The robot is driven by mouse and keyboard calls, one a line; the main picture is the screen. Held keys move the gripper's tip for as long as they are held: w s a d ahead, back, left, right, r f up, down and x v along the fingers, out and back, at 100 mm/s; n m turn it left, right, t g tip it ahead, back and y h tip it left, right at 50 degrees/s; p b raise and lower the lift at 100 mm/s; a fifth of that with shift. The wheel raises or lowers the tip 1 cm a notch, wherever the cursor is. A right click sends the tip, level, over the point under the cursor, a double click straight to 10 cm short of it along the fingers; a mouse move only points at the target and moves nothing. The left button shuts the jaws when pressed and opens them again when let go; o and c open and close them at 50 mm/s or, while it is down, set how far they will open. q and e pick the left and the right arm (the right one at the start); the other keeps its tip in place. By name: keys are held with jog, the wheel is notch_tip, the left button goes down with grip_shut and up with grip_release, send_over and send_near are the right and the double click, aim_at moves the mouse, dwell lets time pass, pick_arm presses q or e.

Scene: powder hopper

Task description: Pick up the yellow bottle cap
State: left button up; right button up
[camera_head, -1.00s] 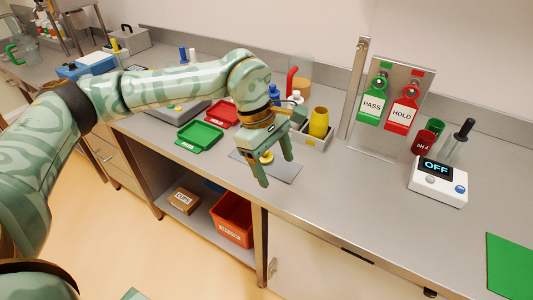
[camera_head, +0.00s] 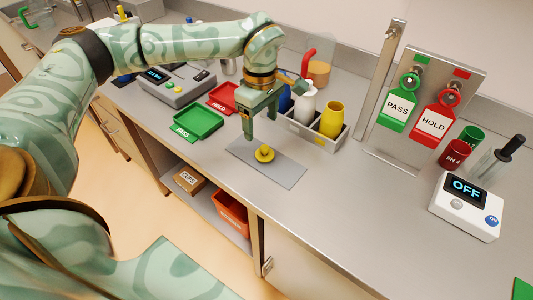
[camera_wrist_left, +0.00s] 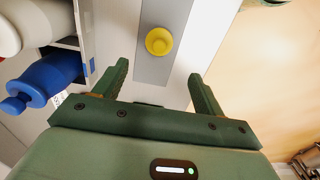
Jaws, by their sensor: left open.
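The yellow bottle cap (camera_head: 264,153) lies on a grey mat (camera_head: 285,171) on the counter. It also shows in the left wrist view (camera_wrist_left: 159,41), ahead of and between the two fingers. My left gripper (camera_head: 260,127) is open and empty, above the counter at the mat's far-left side. In the left wrist view the open fingers (camera_wrist_left: 160,85) are apart with nothing between them, and the cap is clear of both. My right gripper is not seen in any view.
A caddy (camera_head: 312,135) with a yellow cup (camera_head: 332,119), a white bottle (camera_head: 306,103) and a blue bottle stands behind the mat. Green tray (camera_head: 197,123) and red tray (camera_head: 222,97) lie left. A white OFF device (camera_head: 465,205) stands right. The counter front is clear.

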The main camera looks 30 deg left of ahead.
aim_at(264, 147)
pick_arm(q)
notch_tip(264, 147, down, 4)
jog(key=shift+w+r, duration=0.15)
jog(key=shift+r, duration=0.05)
jog(key=shift+d+f+b, duration=0.1)
jog(key=shift+f+b, duration=0.25)
jog(key=shift+f, duration=0.05)
jog(key=f, duration=0.1)
jog(key=f+b, duration=0.1)
jog(key=f, duration=0.3)
jog(key=shift+d, duration=0.25)
jog(key=shift+c, duration=0.2)
jog(key=c, duration=1)
